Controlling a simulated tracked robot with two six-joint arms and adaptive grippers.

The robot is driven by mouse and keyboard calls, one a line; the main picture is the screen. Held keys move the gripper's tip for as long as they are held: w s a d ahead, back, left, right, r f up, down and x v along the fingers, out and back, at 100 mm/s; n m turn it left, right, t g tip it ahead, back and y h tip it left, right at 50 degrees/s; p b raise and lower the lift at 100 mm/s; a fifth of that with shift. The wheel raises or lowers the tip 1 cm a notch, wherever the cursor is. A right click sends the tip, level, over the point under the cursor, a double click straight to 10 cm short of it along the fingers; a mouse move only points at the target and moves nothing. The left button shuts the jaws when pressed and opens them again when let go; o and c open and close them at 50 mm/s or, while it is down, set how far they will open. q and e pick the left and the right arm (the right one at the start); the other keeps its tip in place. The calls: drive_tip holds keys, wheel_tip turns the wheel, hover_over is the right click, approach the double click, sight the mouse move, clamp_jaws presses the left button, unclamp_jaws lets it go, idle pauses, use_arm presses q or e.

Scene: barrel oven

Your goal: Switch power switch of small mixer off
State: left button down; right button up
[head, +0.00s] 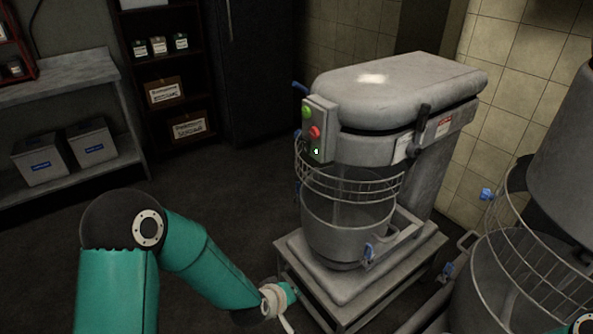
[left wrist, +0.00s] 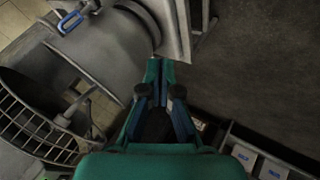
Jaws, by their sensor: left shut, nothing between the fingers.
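The small mixer (head: 395,95) stands on a low metal stand right of centre in the head view. Its control box (head: 319,130) on the front left carries a green button, a red button and a small dark switch (head: 316,151) with a pale mark below them. The switch's position is too small to tell. My left gripper (head: 287,296) is low beside the stand, well below the control box, partly seen. In the left wrist view the left gripper (left wrist: 160,66) is shut and empty, with the mixer bowl (left wrist: 105,45) beside it. My right gripper is not in view.
The bowl has a wire guard (head: 350,183) and a blue latch (head: 368,252). A larger mixer (head: 565,150) with its own guard stands close at the right. Shelves with boxes (head: 40,158) are at the left. The floor between is clear.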

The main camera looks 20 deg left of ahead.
use_arm(q)
drive_tip(key=w+a+r+n+t+y+b, duration=0.1)
drive_tip(key=w+a+r+n+t+b, duration=0.1)
drive_tip(key=w+r+n+t+b, duration=0.55)
drive_tip(key=w+a+r+n+t+y+b, duration=0.1)
drive_tip(key=a+r+n+b, duration=0.1)
drive_tip(key=r, duration=0.7)
drive_tip(key=w+a+r+n+t+y+b, duration=0.2)
drive_tip(key=r+n, duration=0.1)
drive_tip(key=r, duration=0.6)
drive_tip(key=shift+a+y, duration=0.15)
drive_tip(key=shift+y, duration=0.15)
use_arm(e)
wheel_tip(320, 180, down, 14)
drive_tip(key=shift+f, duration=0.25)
use_arm(q)
drive_tip(key=shift+w, duration=0.25)
drive_tip(key=p, duration=0.2)
approach(303, 141)
drive_tip(key=w+a, duration=0.3)
drive_tip(key=w+d, duration=0.2)
drive_tip(key=w, duration=0.1)
drive_tip(key=shift+w, duration=0.25)
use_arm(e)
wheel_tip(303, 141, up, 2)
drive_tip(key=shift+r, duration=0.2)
